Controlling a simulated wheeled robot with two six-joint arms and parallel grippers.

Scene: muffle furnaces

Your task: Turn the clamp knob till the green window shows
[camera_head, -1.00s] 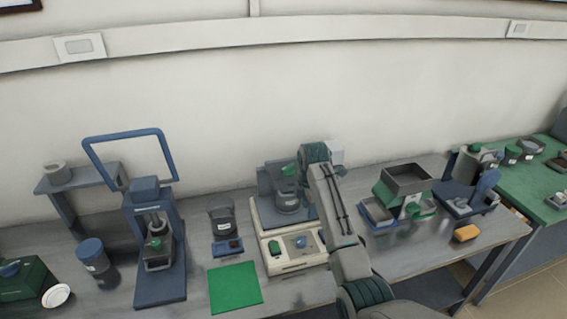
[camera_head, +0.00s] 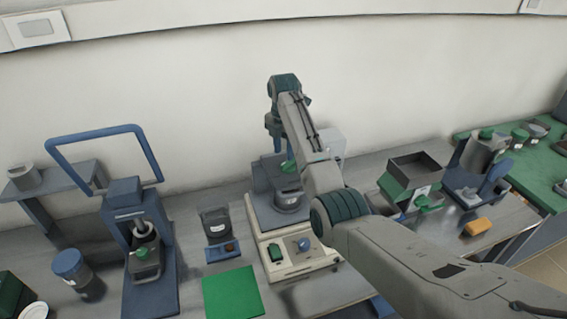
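A machine with a cream base (camera_head: 262,246) stands at mid-bench. Its blue-grey upright (camera_head: 262,178) carries a round dark grey pot (camera_head: 290,200). A small green part (camera_head: 288,167) shows above the pot, partly behind my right arm; I cannot tell whether it is the clamp knob or the green window. A blue knob (camera_head: 303,244) and a green switch (camera_head: 275,252) sit on the base's front panel. My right gripper (camera_head: 276,146) points down above the upright, apart from the blue knob. It is small and partly hidden by my wrist, so its opening is unclear. My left gripper is out of view.
A blue press (camera_head: 150,290) with a raised loop handle stands left. A green mat (camera_head: 232,293) and a dark container (camera_head: 216,224) lie between. A hopper device (camera_head: 415,170) and an orange block (camera_head: 478,227) are right. My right arm crosses the bench's right half.

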